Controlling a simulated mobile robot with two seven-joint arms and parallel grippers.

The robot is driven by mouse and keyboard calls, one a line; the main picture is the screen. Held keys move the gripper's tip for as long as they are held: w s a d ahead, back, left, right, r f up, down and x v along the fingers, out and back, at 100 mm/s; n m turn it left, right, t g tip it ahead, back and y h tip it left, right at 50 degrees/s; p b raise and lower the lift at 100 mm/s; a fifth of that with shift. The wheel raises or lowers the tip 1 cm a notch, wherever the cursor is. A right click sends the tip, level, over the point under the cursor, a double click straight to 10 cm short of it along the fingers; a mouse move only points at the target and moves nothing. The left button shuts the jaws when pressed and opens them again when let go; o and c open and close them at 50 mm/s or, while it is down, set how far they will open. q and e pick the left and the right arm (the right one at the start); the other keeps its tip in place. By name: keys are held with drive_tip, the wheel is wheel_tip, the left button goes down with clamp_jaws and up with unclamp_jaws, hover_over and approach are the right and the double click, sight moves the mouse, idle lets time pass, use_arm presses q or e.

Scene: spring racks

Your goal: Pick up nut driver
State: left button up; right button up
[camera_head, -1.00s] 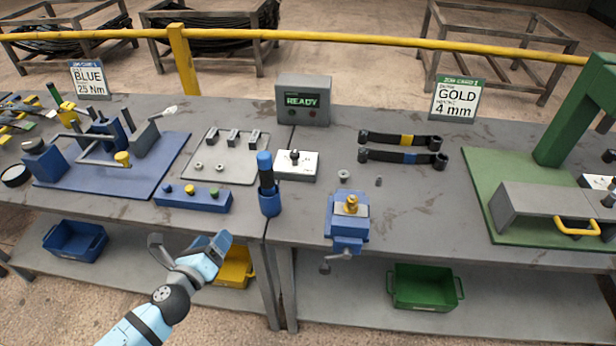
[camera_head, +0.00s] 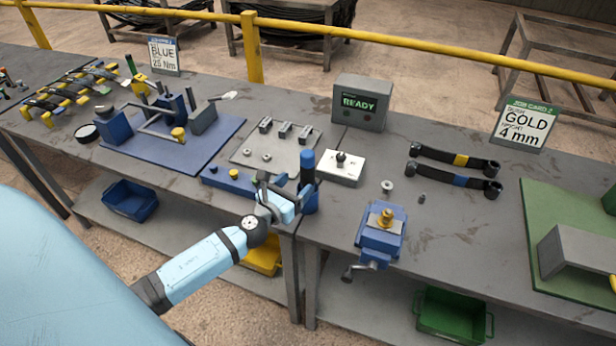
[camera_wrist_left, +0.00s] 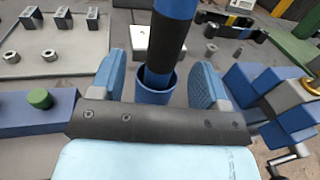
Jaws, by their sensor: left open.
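The nut driver (camera_head: 307,166) has a blue end and a black grip and stands upright in a blue cup holder (camera_head: 310,201) at the bench's front edge. In the left wrist view the driver (camera_wrist_left: 171,38) rises from the cup (camera_wrist_left: 155,92), midway between the fingers. My left gripper (camera_head: 290,188) is open at the driver, just in front and left of it in the head view. In the left wrist view its two blue finger pads (camera_wrist_left: 160,82) flank the cup and driver without visible contact. The lower part of the driver is hidden inside the cup. My right gripper is not in view.
A blue button block (camera_head: 230,180) lies left of the cup, partly hidden by my gripper. A blue vise (camera_head: 380,240) stands to the right. A white block (camera_head: 341,170) and a READY box (camera_head: 361,102) are behind. Two black wrenches (camera_head: 455,170) lie farther right.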

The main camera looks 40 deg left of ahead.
sight(303, 181)
use_arm(q)
drive_tip(key=w, duration=0.5)
drive_tip(key=shift+w+d+f+p, duration=0.2)
drive_tip(key=shift+d+f+p, duration=0.1)
drive_tip(key=shift+f, duration=0.1)
drive_tip(key=shift+s, duration=0.1)
drive_tip(key=shift+r, duration=0.15)
drive_tip(key=c, duration=1.2)
drive_tip(key=shift+r, duration=0.1)
